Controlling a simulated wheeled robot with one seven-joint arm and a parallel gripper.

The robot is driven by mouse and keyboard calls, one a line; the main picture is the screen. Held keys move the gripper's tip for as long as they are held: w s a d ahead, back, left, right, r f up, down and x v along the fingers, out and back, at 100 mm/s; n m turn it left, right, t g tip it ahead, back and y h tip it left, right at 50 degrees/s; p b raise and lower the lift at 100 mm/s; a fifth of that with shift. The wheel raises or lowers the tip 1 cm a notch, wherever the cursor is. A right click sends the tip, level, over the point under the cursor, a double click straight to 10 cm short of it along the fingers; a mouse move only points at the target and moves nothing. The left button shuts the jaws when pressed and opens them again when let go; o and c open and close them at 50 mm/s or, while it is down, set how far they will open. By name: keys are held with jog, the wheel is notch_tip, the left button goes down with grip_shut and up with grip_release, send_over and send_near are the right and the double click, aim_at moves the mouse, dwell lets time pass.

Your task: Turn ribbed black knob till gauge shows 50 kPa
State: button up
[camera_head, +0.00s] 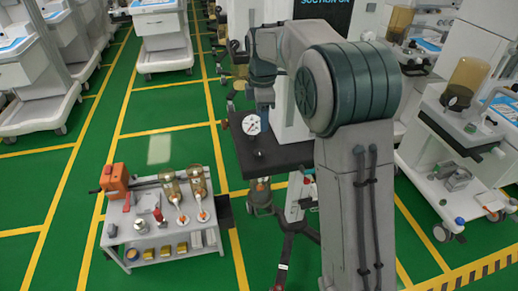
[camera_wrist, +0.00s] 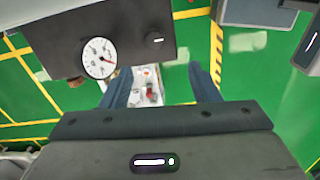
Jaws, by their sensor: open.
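The white round gauge (camera_head: 251,124) is at the front of a dark unit beside my gripper. In the wrist view the gauge (camera_wrist: 99,58) is on the dark box at upper left. Its needle appears to point toward the lower right of the picture, but the numbers are too small to read. The gauge lies just left of the left finger. In the head view my arm partly hides the unit.
A low grey cart (camera_head: 160,241) with an orange device (camera_head: 115,182) and amber jars stands at lower left. A white cart (camera_head: 455,175) is at right. Other white carts stand at the back left. Green floor with yellow lines is clear between them.

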aim_at(259, 152)
jog(key=shift+n, duration=0.5)
jog(key=f, duration=0.9)
jog(key=w+f, duration=0.1)
jog(key=f, duration=0.4)
jog(key=shift+a+f, duration=0.3)
jog(key=shift+a, duration=0.1)
jog(key=c, duration=1)
